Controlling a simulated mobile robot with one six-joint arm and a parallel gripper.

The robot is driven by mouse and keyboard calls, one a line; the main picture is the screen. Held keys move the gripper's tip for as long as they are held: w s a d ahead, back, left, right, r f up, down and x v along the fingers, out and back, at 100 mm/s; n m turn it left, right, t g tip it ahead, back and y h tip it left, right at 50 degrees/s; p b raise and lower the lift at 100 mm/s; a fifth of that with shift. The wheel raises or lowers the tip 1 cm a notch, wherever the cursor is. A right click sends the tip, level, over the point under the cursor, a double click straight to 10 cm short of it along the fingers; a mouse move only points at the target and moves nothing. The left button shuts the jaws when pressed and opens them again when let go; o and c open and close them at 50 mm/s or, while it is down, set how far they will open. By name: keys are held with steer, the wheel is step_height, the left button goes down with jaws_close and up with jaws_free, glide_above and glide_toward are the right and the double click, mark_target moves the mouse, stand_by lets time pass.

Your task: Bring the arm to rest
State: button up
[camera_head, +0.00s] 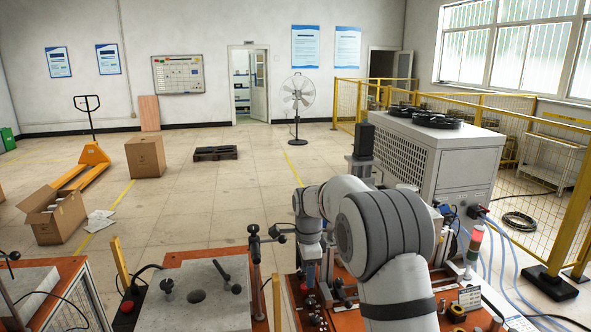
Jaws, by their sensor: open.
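My arm (384,232) rises from the bottom of the view, bends over to the left and points its wrist (308,230) downward. My gripper (318,282) hangs at the end of the wrist, low over the orange-topped bench (350,318). It is open, and I see nothing held in it. The fingertips are small and blend with the dark fittings on the bench, so I cannot tell whether they touch anything. My arm hides part of the bench.
A grey machine block (190,300) with a round hole stands left of my gripper, beside a black clamp post (255,262). A large white cooling unit (435,155) and a red-topped signal light (475,242) stand to the right. Open floor (225,190) lies beyond the benches.

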steer(key=s+d+r+n+t+b, duration=0.1)
steer(key=s+d+r+n+b, duration=0.2)
steer(key=s, duration=0.6)
steer(key=s+d+r+n+t+b, duration=0.1)
steer(key=s+d+n+b, duration=0.3)
steer(key=s, duration=0.5)
steer(key=s+d+f+n+b, duration=0.1)
steer(key=s+f+n, duration=0.1)
steer(key=s, duration=0.3)
steer(key=s+d+f+n+b, duration=0.1)
steer(key=s+d+f+n, duration=0.1)
steer(key=s+n, duration=0.2)
steer(key=s+d+f+n+t+b, duration=0.1)
steer(key=s+d+f+n, duration=0.1)
steer(key=s, duration=0.6)
steer(key=shift+n, duration=0.5)
steer(key=shift+w, duration=0.1)
steer(key=shift+c, duration=0.2)
